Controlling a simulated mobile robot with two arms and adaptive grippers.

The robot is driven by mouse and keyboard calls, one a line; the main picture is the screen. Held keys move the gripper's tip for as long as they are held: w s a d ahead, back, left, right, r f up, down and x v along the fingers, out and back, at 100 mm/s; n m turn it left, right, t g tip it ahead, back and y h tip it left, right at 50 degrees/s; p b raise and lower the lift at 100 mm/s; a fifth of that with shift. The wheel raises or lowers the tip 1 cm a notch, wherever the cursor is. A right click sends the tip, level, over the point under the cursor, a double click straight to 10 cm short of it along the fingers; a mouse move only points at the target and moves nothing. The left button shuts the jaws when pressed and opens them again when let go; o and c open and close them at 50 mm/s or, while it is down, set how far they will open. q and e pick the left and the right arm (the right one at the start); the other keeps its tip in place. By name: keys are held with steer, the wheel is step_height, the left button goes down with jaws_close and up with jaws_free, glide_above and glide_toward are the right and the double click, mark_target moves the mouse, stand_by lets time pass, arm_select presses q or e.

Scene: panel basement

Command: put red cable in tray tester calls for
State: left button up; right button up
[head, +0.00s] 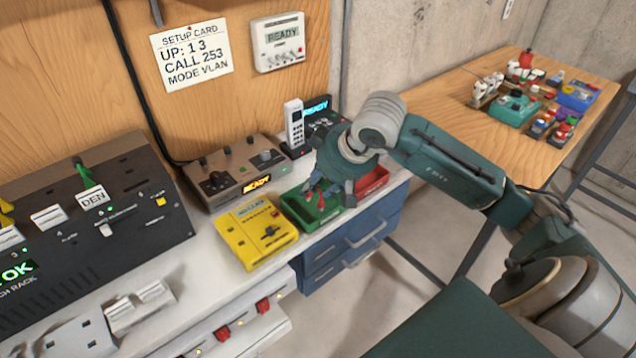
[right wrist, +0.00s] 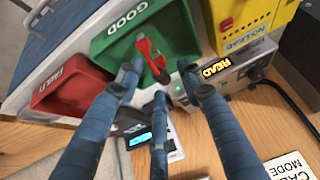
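The red cable (right wrist: 151,55) lies in or just over the green tray (right wrist: 104,45), which is marked GOOD; I cannot tell whether it touches the floor. My right gripper (head: 322,190) is over the green tray (head: 292,207). In the right wrist view the fingers (right wrist: 158,80) are spread around the cable and look apart from it. The red tray (right wrist: 72,92), marked FAULTY, is beside the green one, and shows partly behind my wrist in the head view (head: 374,180). The yellow tester (head: 256,232) stands left of the green tray; its display reads NO LEAD. My left gripper is not in view.
A brown box (head: 236,170) reading READY and a handset (head: 294,125) stand behind the trays. A black rack panel (head: 90,235) fills the left. A setup card (head: 191,54) hangs on the wall. Blue drawers (head: 350,245) are below the trays. A side table holds small items.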

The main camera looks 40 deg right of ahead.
steer(key=shift+r+p, duration=0.9)
steer(key=shift+p, duration=0.35)
steer(key=b+v, duration=0.3)
steer(key=v, duration=0.8)
steer(key=shift+s, duration=0.3)
steer(key=shift+r, duration=0.1)
